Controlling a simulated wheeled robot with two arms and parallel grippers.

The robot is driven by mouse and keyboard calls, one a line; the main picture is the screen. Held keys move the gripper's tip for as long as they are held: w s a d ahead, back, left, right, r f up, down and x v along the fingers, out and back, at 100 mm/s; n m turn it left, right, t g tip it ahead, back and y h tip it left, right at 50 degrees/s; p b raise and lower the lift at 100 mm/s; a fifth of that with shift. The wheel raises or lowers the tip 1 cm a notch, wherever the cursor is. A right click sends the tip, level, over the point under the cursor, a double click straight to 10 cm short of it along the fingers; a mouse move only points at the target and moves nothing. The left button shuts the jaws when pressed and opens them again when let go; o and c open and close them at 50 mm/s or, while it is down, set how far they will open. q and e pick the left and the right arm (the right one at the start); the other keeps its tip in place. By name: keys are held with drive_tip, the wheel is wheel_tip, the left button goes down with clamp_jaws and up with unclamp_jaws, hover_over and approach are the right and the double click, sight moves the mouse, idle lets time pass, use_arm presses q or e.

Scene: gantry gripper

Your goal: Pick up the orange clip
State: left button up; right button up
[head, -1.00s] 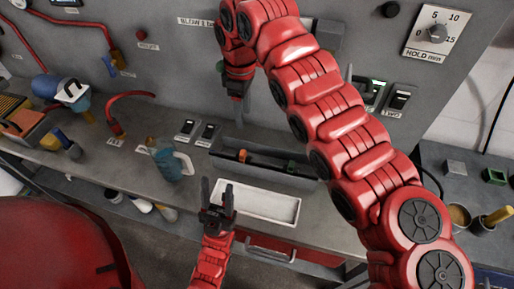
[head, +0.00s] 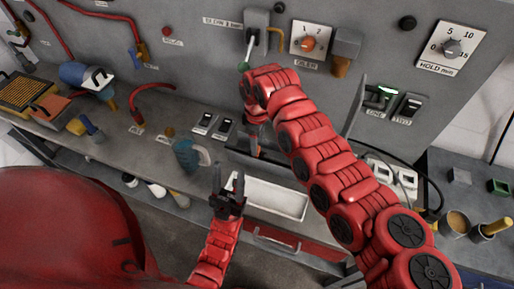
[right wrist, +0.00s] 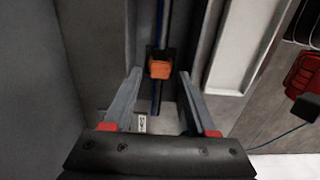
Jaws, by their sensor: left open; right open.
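The orange clip (right wrist: 160,69) sits on a dark rail in the right wrist view, ahead of my right gripper and between the lines of its fingers. My right gripper (right wrist: 155,98) is open, and no contact with the clip shows. In the head view my right gripper (head: 254,143) points down over the long trough (head: 280,170) at the back of the bench; my arm and gripper hide the clip there. My left gripper (head: 229,178) is open and empty, upright at the left end of the white tray.
The white tray (head: 268,197) lies in front of the trough. A teal jug-like object (head: 190,156) stands left of it. Two switches (head: 204,122) are behind that. The wall panel carries a lever (head: 250,48) and dials (head: 309,40). Cups (head: 456,224) stand at the right.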

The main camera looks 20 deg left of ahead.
drive_tip(key=shift+a+f+p, duration=0.1)
drive_tip(key=shift+f+p, duration=0.4)
drive_tip(key=shift+f, duration=1.3)
clamp_jaws()
